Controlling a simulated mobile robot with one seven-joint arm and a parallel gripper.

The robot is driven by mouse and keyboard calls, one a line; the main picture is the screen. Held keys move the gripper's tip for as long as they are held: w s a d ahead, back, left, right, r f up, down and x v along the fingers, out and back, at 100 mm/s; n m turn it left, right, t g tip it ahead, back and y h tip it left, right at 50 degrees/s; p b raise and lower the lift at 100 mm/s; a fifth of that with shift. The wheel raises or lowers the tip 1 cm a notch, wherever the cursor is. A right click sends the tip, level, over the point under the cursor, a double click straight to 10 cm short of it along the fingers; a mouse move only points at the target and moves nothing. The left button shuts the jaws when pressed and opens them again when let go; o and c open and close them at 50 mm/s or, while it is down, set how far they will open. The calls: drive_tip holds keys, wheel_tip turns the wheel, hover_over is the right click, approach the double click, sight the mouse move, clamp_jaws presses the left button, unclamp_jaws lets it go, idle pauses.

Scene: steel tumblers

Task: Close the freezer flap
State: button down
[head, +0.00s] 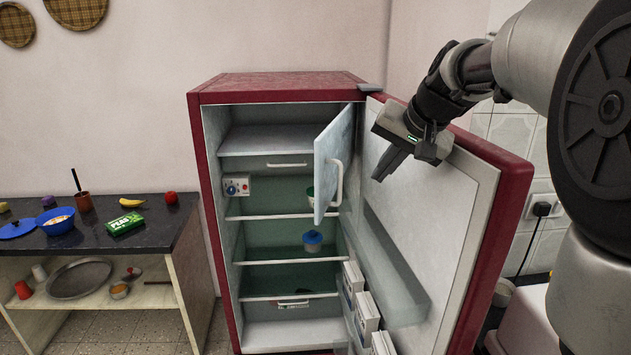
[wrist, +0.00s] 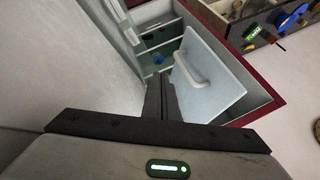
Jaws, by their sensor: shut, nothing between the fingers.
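The freezer flap (head: 327,158) is a pale panel with a white handle (head: 338,184). It stands swung open at the top right of the fridge (head: 270,88), so the freezer compartment (head: 265,138) is exposed. My gripper (head: 378,179) is shut and empty, pointing down in front of the open fridge door's inner side, right of the flap and apart from it in the head view. In the wrist view the flap (wrist: 207,75) and its handle (wrist: 188,70) lie beyond the shut fingers (wrist: 161,80). I cannot tell the exact gap.
The red fridge door (head: 485,240) stands wide open on the right, with white cartons (head: 363,312) in its lower shelves. A blue-lidded container (head: 312,241) sits on a fridge shelf. A dark counter (head: 160,232) with food items and dishes stands at left.

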drive_tip(key=w+a+f+p, duration=0.1)
drive_tip(key=w+a+f, duration=0.3)
drive_tip(key=w+f, duration=0.1)
drive_tip(key=shift+w+a+f, duration=0.2)
drive_tip(key=shift+w+a, duration=0.2)
drive_tip(key=shift+w, duration=0.1)
drive_tip(key=shift+a, duration=0.15)
